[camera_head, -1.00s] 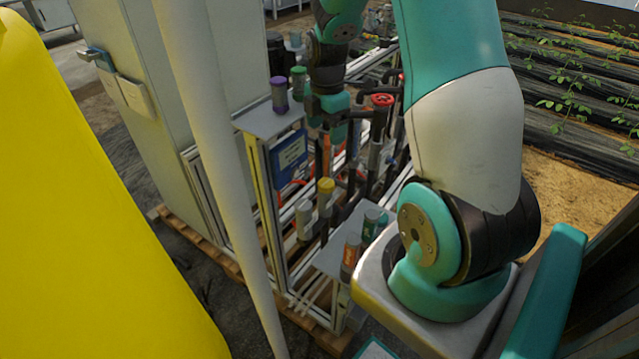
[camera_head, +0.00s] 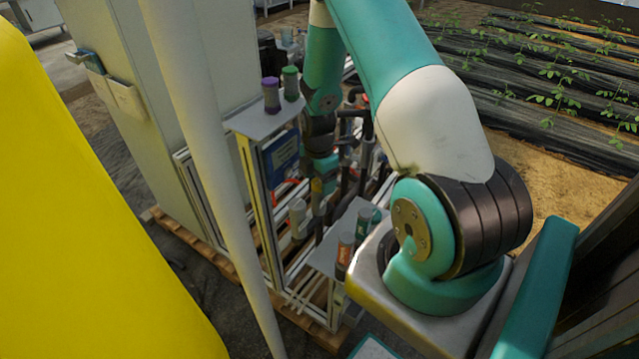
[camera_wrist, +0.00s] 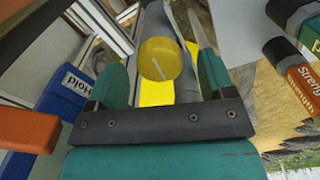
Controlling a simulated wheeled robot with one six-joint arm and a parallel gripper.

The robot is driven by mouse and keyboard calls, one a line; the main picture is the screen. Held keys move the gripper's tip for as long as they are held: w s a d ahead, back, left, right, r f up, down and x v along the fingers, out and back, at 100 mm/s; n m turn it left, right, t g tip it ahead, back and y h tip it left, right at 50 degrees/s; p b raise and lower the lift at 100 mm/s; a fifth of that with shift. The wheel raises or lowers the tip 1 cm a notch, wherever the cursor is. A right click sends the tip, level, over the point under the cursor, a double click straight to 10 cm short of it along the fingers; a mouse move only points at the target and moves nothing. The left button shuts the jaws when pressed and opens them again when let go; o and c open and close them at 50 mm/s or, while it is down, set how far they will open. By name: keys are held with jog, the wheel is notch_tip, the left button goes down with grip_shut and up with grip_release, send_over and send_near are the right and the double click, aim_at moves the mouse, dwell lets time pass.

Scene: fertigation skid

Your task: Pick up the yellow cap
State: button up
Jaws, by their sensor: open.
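The yellow cap (camera_wrist: 160,60) is a round disc with a pale line on its face. In the wrist view it lies between the two fingers of my gripper (camera_wrist: 168,45), with visible space beside it. The gripper is open. In the head view a small part of the yellow cap (camera_head: 317,186) shows at the end of my arm, on a grey upright cylinder. The rest is hidden by my gripper (camera_head: 324,178). I cannot tell whether a finger touches it.
A purple-topped bottle (camera_head: 271,96) and a green-topped bottle (camera_head: 290,83) stand on the upper shelf. An orange-labelled bottle (camera_head: 345,255) and a green one (camera_head: 364,222) stand on the lower shelf. A blue sign (camera_wrist: 66,92) and dark pipes crowd the frame.

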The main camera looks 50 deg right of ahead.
jog(key=shift+f, duration=0.5)
jog(key=shift+c, duration=0.2)
jog(key=c, duration=1)
jog(key=shift+r, duration=0.15)
notch_tip(320, 180, up, 19)
jog(key=n+p, duration=0.1)
jog(key=p, duration=0.8)
send_over(318, 181)
notch_tip(318, 181, down, 13)
jog(key=shift+s+r, duration=0.1)
jog(key=shift+r, duration=0.05)
